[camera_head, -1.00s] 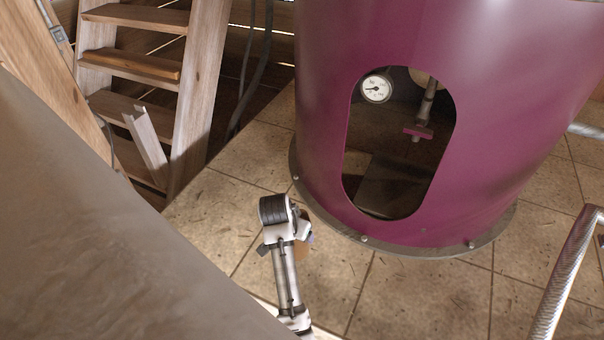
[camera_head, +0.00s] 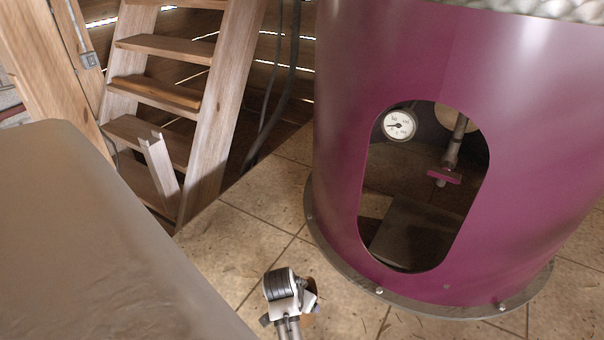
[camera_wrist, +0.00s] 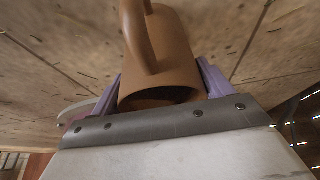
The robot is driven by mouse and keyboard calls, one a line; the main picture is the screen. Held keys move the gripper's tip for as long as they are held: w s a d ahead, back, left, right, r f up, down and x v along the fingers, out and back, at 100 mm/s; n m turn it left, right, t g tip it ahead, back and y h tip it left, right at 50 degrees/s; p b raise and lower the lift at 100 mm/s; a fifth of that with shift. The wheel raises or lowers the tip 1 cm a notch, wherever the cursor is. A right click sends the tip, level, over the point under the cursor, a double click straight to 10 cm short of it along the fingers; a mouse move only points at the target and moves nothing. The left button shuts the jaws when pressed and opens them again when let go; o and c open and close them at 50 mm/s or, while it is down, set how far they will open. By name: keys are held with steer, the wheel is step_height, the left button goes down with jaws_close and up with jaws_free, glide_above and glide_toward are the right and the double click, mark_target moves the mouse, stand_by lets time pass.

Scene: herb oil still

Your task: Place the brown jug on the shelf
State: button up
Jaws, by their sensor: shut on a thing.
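The brown jug (camera_wrist: 172,60) fills the upper middle of the wrist view, its curved handle toward the camera and its dark opening toward the bottom of the picture. My gripper (camera_wrist: 160,84) is shut on it, with a purple finger on each side. In the head view my gripper (camera_head: 306,300) is low in the middle, above the tiled floor and in front of the purple still. Only a sliver of brown shows beside it there; most of the jug is hidden behind the wrist. I cannot make out a shelf for certain.
The purple still (camera_head: 410,80) has an opening with a gauge (camera_head: 399,125) and a valve inside. Wooden steps (camera_head: 165,45) stand at the back left. A large grey-brown surface (camera_head: 90,220) fills the lower left. Tiled floor (camera_head: 260,210) lies clear between steps and still.

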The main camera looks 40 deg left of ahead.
steer(key=shift+s+r, duration=0.1)
steer(key=shift+f, duration=0.2)
steer(key=o, duration=1)
steer(key=shift+r, duration=0.15)
